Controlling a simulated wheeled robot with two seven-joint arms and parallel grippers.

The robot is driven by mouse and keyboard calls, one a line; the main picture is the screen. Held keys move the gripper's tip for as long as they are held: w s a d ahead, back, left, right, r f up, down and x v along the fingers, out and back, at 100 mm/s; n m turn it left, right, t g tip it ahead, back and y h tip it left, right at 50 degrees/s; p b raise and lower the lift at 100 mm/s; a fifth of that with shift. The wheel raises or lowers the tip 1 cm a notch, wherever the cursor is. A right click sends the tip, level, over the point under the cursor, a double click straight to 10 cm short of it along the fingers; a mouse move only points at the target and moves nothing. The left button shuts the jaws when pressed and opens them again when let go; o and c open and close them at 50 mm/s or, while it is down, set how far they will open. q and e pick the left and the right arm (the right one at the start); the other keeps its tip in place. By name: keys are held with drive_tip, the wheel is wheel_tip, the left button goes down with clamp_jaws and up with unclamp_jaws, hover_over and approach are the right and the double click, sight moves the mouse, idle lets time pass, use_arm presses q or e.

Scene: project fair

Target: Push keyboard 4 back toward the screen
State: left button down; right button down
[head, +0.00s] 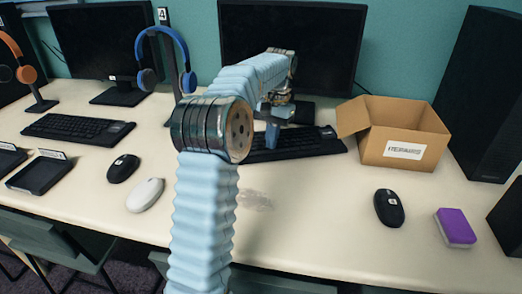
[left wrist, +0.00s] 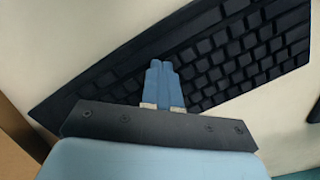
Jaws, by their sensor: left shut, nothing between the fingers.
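A black keyboard (head: 312,144) lies in front of the right-hand screen (head: 325,45), partly hidden behind my left arm. In the left wrist view the keyboard (left wrist: 225,60) runs at a slant, with table showing on both sides. My left gripper (head: 272,138) is shut and empty, pointing down at the keyboard. In the left wrist view its blue fingertips (left wrist: 163,68) are together over the keys near one long edge; I cannot tell whether they touch. No number is readable on this keyboard. My right gripper is not in view.
An open cardboard box (head: 400,150) stands close to the keyboard's right end. A black mouse (head: 389,208) and a purple-and-white block (head: 455,227) lie to the front right. A headphone stand (head: 186,75), another keyboard (head: 78,129) and a white mouse (head: 146,195) are left of my arm.

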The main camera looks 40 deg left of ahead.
use_arm(q)
drive_tip(key=shift+f, duration=0.45)
drive_tip(key=shift+w+r, duration=0.3)
drive_tip(key=shift+r, duration=0.3)
wheel_tip(320, 180, up, 7)
drive_tip(key=shift+w+a, duration=0.15)
drive_tip(key=shift+w, duration=0.3)
